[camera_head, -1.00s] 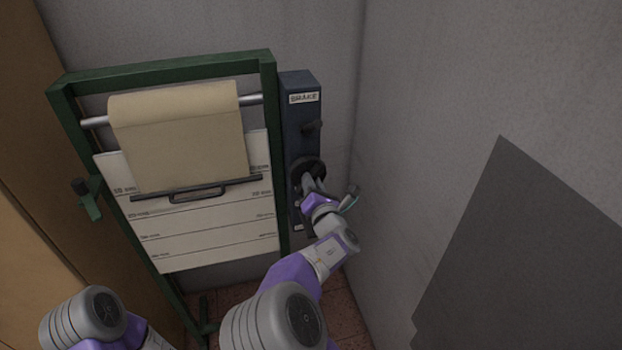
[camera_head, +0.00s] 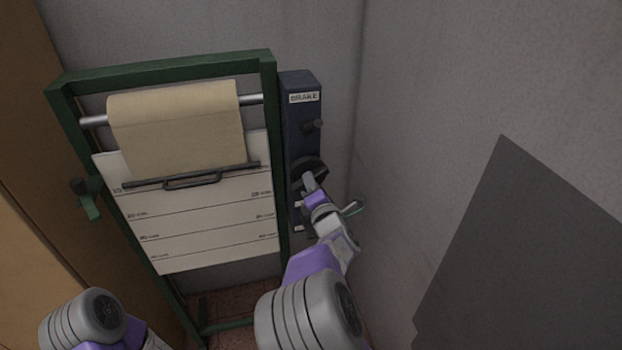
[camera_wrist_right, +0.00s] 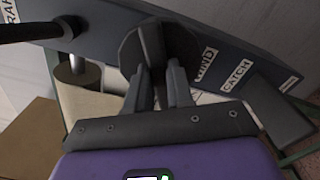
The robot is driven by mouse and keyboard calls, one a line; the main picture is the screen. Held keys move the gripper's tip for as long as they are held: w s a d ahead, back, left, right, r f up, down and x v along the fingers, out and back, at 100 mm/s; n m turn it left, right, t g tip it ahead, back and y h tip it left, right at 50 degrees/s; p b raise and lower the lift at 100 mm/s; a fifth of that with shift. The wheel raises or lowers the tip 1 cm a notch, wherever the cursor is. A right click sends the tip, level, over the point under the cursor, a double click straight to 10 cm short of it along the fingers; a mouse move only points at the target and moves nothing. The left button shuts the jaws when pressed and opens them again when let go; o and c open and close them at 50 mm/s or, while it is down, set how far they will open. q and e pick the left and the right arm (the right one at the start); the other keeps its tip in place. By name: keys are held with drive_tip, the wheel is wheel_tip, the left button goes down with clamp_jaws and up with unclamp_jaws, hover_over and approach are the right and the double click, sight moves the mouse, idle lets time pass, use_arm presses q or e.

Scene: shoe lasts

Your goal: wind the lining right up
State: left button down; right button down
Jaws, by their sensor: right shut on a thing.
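The tan lining (camera_head: 178,130) hangs from a metal roller (camera_head: 93,121) in a green frame. Its lower edge carries a dark bar with a handle (camera_head: 195,180), which lies across the upper part of a marked white board (camera_head: 205,230). A dark round winding knob (camera_head: 310,166) sits on a blue box (camera_head: 300,88) right of the frame; it also shows in the right wrist view (camera_wrist_right: 160,45). My right gripper (camera_head: 310,182) is shut on this knob, a finger on each side of it (camera_wrist_right: 159,85). My left gripper is out of view.
A brake lever (camera_head: 314,125) sticks out above the knob, under the BRAKE label. WIND (camera_wrist_right: 207,64) and CATCH (camera_wrist_right: 237,76) labels show in the wrist view. A grey wall (camera_head: 420,100) stands close on the right. A green-and-black bracket (camera_head: 88,197) juts from the frame's left post.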

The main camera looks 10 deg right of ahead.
drive_tip(key=m, duration=0.2)
drive_tip(key=shift+m, duration=0.3)
drive_tip(key=shift+b, duration=0.3)
drive_tip(key=m, duration=0.2)
drive_tip(key=shift+m+b, duration=0.3)
drive_tip(key=shift+b, duration=0.1)
drive_tip(key=c, duration=1.4)
unclamp_jaws()
drive_tip(key=o, duration=0.5)
